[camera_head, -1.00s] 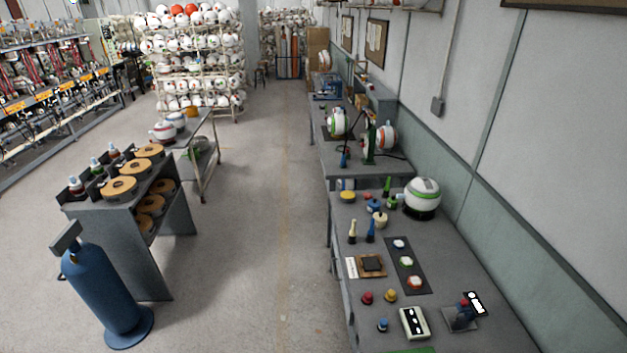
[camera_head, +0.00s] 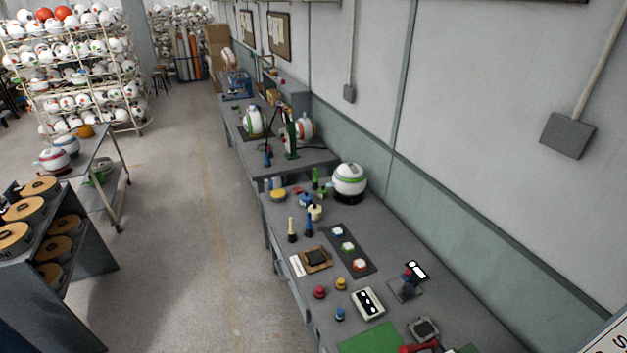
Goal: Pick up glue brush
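A grey workbench (camera_head: 385,235) along the right wall holds many small items. I cannot tell which of them, if any, is the glue brush. A cream slim bottle (camera_head: 292,231) and a blue slim bottle (camera_head: 309,225) stand upright side by side near its left edge. A green slim bottle (camera_head: 315,178) stands further back, among small yellow, blue and cream pots. Neither of my grippers shows in this view.
A white and green ball (camera_head: 349,180) sits at the bench's back. A black strip (camera_head: 346,250), a green mat (camera_head: 370,339) and a partly cut-off red item (camera_head: 419,349) lie nearer. The aisle floor (camera_head: 190,260) is clear. A shelf unit with orange rolls (camera_head: 38,187) stands left.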

